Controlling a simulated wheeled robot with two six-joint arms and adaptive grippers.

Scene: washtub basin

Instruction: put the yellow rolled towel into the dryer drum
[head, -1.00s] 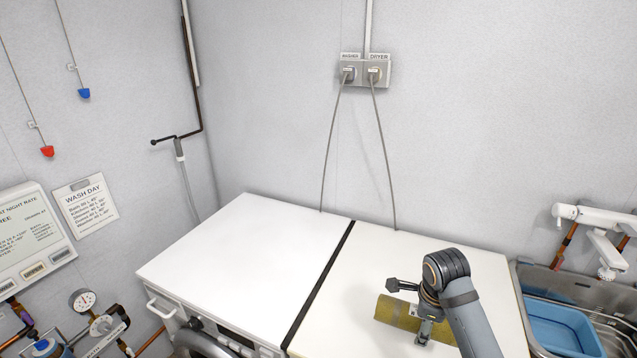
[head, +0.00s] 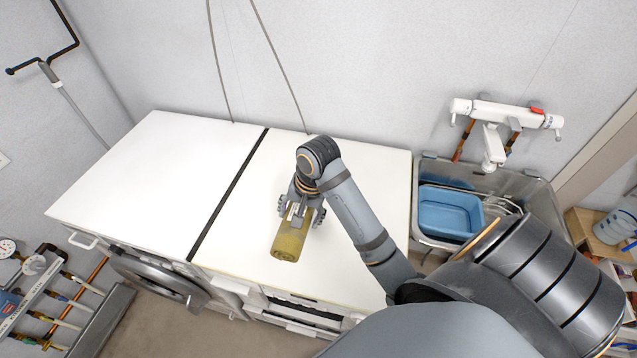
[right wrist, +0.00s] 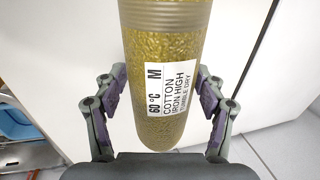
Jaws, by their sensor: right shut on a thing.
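The yellow rolled towel (head: 289,242) is in my right gripper (head: 300,212), over the white top of the right machine (head: 345,180). Its free end points toward the machine's front edge. In the right wrist view the towel (right wrist: 165,45) sits between both fingers of the gripper (right wrist: 163,82), with a white care label facing the camera. A round grey door (head: 160,277) shows at the front of the left machine (head: 150,185). No drum interior is visible from above. My left gripper is not in view.
A metal sink (head: 535,200) with a blue basin (head: 450,212) stands to the right, under a white tap (head: 492,140). Pipes and a gauge (head: 8,247) are at the lower left. Floor (head: 165,325) is free in front of the machines. Both machine tops are otherwise clear.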

